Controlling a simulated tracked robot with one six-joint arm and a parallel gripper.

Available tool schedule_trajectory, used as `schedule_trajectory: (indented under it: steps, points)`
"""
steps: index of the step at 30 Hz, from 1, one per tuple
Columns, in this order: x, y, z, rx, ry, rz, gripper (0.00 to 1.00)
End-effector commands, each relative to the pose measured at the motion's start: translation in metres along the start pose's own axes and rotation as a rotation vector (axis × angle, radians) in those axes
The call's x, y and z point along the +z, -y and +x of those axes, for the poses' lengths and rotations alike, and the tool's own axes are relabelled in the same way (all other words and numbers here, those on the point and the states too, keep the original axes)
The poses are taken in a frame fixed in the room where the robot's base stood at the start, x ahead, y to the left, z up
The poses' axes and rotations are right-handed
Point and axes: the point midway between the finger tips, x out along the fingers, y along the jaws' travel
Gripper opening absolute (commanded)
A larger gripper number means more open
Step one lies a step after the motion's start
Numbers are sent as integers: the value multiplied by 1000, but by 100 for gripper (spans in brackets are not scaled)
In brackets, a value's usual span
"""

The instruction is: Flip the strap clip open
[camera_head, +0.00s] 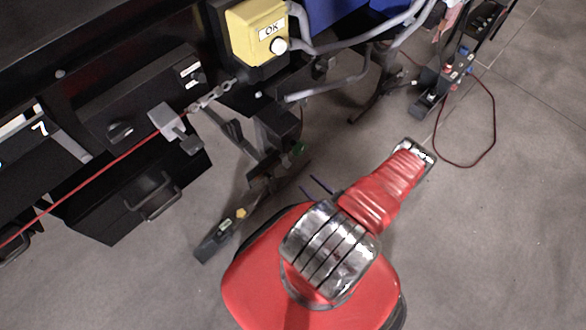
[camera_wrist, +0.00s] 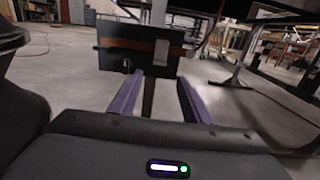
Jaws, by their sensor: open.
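The strap clip appears to be the grey piece (camera_head: 166,121) on the red strap (camera_head: 98,172) at the left of the head view. In the wrist view a pale grey plate (camera_wrist: 161,51), probably the same clip, sits on a reddish-brown strap (camera_wrist: 122,45) across a dark box. Whether the clip is open or shut is too small to tell. My gripper (camera_wrist: 160,78) is open, with two purple fingers apart and nothing visible between them. The clip appears beyond the fingertips, apart from them. In the head view the fingers (camera_head: 309,184) are right of and below the clip.
A black box (camera_head: 100,207) with a handle hangs below the strap. A chain (camera_head: 211,96) and a yellow OK button box (camera_head: 257,32) are near the clip. A dark frame leg (camera_head: 225,232) stands between my gripper and the black box. Bare floor (camera_head: 510,240) lies to the right.

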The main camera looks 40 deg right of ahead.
Motion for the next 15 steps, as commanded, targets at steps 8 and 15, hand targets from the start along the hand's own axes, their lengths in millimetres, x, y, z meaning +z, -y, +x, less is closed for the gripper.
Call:
schedule_trajectory:
  steps: [8, 15]
  points:
    - [0, -1, 25, 5, 0, -1, 44]
    - [0, -2, 46, 5, 0, -1, 44]
